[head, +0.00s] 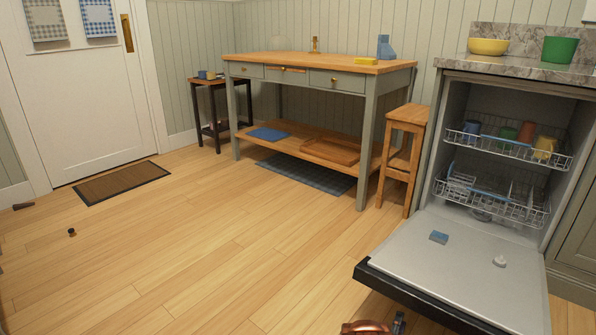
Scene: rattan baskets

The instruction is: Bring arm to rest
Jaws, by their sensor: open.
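I cannot make out my arm or my gripper in the head view. At the bottom edge, a copper-coloured rounded thing (365,327) and a small dark bluish thing (398,323) beside it are cut off by the frame, and I cannot tell what they are.
A dishwasher stands open at right, its door (455,270) lowered over the floor. A wooden stool (403,155) and a grey worktable (325,70) stand behind. Small dark things (71,232) lie on the floor at left. A brown doormat (122,183) lies by the door. The middle floor is clear.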

